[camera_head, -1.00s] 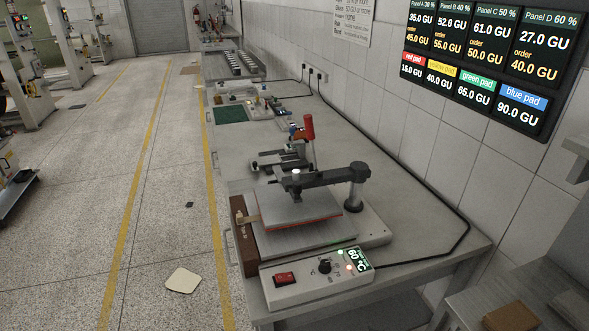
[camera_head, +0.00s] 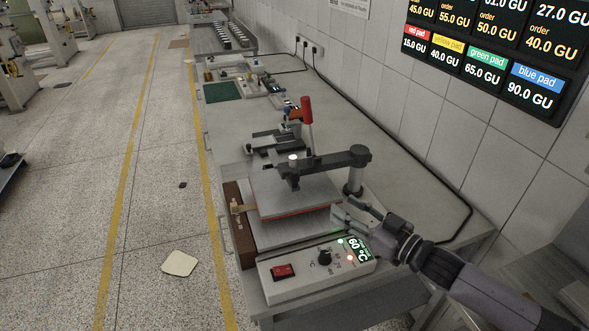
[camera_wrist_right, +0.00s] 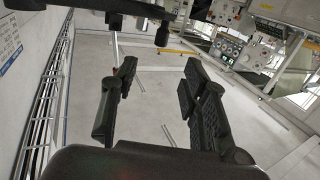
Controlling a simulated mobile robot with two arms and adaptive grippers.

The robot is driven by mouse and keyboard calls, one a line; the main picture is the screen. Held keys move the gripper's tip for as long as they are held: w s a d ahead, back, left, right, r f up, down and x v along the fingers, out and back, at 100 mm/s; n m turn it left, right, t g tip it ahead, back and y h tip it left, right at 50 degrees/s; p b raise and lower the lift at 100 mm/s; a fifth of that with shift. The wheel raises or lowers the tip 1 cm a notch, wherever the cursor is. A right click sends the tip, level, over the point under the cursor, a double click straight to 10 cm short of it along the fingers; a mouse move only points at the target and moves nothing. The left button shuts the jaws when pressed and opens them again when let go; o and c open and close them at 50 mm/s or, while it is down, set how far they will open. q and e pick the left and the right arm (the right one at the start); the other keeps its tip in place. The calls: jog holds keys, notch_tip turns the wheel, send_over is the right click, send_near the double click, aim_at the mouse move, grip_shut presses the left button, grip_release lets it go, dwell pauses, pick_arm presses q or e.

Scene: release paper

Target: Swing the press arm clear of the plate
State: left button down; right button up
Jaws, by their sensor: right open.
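The press arm (camera_head: 328,162) is a dark grey bar on a post (camera_head: 354,180) at the right of the heat press. It reaches left over the upper plate (camera_head: 295,195), and a red upright handle (camera_head: 307,112) shows behind it. The upper plate lies above the grey lower plate (camera_head: 262,234), with a reddish edge between. My right gripper (camera_head: 352,211) is open and empty, by the plate's right front corner and in front of the post, below the arm. In the right wrist view its fingers (camera_wrist_right: 157,84) stand apart with nothing between. My left gripper is out of view.
A brown block (camera_head: 236,235) stands left of the plates. Fixtures stand farther back; a cable runs along the wall. The bench (camera_head: 372,130) is bare behind right.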

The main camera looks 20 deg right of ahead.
jog(key=r, duration=0.1)
jog(key=p, duration=0.5)
send_near(295, 171)
jog(key=shift+y, duration=0.3)
jog(key=x, duration=1)
jog(key=shift+d+f, duration=0.15)
jog(key=shift+f, duration=0.1)
grip_shut()
